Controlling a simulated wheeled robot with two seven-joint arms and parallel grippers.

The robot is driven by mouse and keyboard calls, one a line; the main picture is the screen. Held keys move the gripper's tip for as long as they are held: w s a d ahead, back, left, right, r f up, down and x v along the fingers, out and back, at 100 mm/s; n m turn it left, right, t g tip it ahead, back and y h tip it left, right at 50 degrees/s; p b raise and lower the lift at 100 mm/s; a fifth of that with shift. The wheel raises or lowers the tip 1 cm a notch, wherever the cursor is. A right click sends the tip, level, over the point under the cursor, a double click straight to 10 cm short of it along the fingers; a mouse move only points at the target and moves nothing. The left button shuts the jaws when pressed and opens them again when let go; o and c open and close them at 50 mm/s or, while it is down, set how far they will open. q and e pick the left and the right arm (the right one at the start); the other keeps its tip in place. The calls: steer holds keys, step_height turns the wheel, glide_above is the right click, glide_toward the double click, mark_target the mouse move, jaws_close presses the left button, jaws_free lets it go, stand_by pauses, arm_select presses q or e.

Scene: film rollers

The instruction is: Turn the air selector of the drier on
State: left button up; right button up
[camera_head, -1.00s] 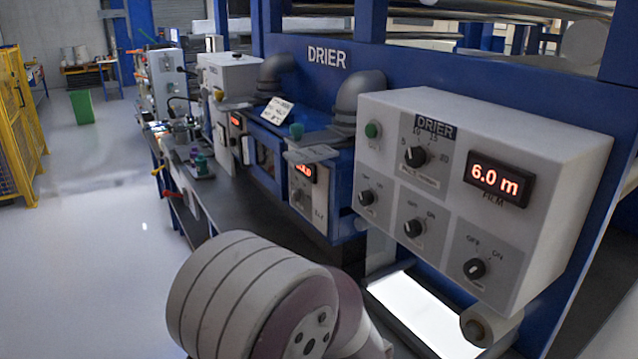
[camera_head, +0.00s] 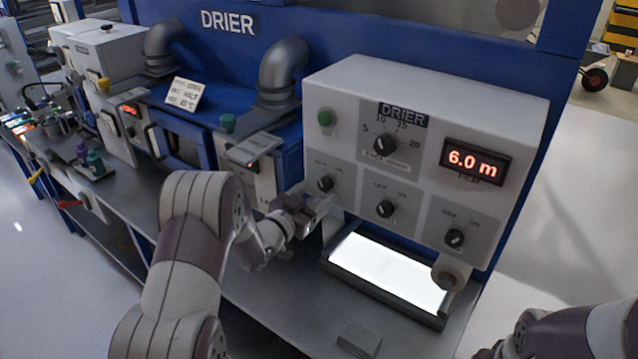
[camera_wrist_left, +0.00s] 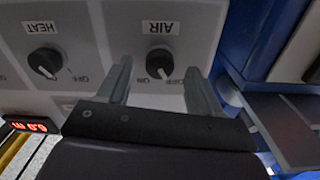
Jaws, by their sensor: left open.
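The drier's control box (camera_head: 345,90) is white with several black knobs. The air selector (camera_head: 325,184) is the lower left knob; in the left wrist view the AIR knob (camera_wrist_left: 159,62) appears upside down, its white mark toward the picture's lower right. My left gripper (camera_head: 318,207) is open just in front of and below the knob. In the left wrist view its fingers (camera_wrist_left: 158,72) are on either side of the knob, with gaps. My right arm shows at the lower right, without its gripper clearly visible.
The HEAT knob (camera_wrist_left: 45,63) is beside the air selector. Another knob (camera_head: 454,238), the timer dial (camera_head: 386,144) and a 6.0 m display (camera_head: 475,162) share the panel. A lit white plate (camera_head: 390,272) lies below.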

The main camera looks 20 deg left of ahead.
arm_select(q)
steer(key=shift+w, duration=0.8)
steer(key=shift+w+d, duration=0.15)
steer(key=shift+d, duration=0.3)
steer(key=shift+a, duration=0.2)
steer(key=c, duration=1.1)
steer(key=shift+o, duration=0.2)
steer(key=shift+f+b, duration=0.15)
steer(key=shift+b, duration=0.25)
steer(key=m+b, duration=0.9)
steer(key=b, duration=0.6)
steer(key=shift+a+m, duration=0.1)
steer(key=shift+m, duration=0.3)
steer(key=shift+r+m+b, duration=0.2)
steer(key=shift+m+b, duration=0.9)
steer(key=shift+b, duration=0.25)
